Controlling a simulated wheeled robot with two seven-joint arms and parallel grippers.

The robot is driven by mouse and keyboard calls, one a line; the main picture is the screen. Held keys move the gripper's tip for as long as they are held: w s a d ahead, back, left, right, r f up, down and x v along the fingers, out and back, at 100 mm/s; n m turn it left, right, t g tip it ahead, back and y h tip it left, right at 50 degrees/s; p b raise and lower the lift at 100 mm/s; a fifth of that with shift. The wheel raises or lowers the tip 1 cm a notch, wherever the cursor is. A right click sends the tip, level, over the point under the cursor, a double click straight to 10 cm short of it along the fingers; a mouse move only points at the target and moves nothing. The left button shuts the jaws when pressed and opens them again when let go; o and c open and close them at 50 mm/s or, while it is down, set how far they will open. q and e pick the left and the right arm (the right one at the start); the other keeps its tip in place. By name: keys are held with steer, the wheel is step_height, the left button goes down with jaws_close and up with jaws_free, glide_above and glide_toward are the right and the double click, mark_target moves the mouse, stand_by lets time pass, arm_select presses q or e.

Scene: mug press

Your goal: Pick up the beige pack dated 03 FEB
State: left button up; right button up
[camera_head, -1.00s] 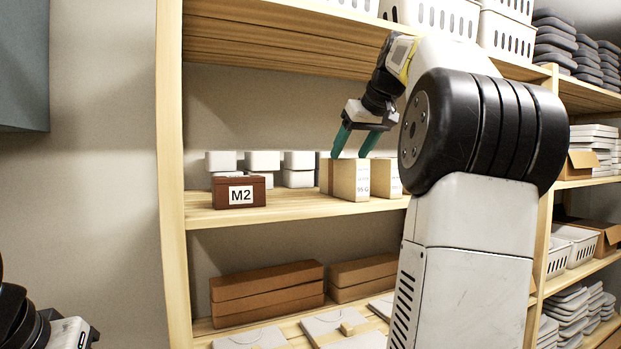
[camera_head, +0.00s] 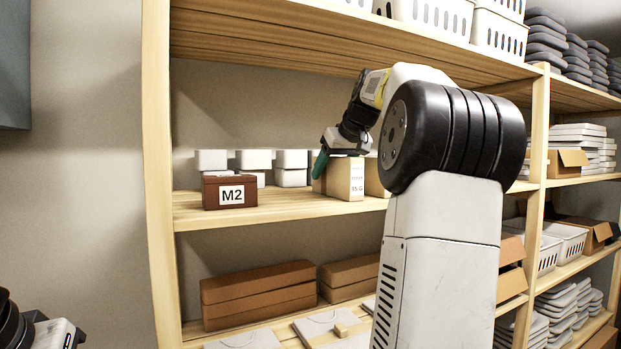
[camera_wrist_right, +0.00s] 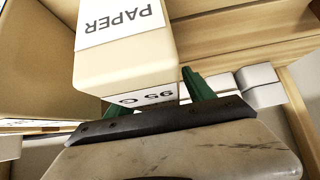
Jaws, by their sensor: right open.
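A beige pack (camera_head: 345,178) with a white label reading 95 G stands on the middle shelf.
A brown box marked M2 (camera_head: 229,191) stands left of the packs, with several white blocks (camera_head: 292,168) behind it. Brown boxes (camera_head: 258,295) lie on the shelf below. An upright post (camera_head: 158,200) bounds the shelf at left. The shelf above (camera_head: 300,45) overhangs my gripper.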

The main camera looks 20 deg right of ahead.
jaws_close()
steer(key=shift+r, duration=0.1)
stand_by(0.3)
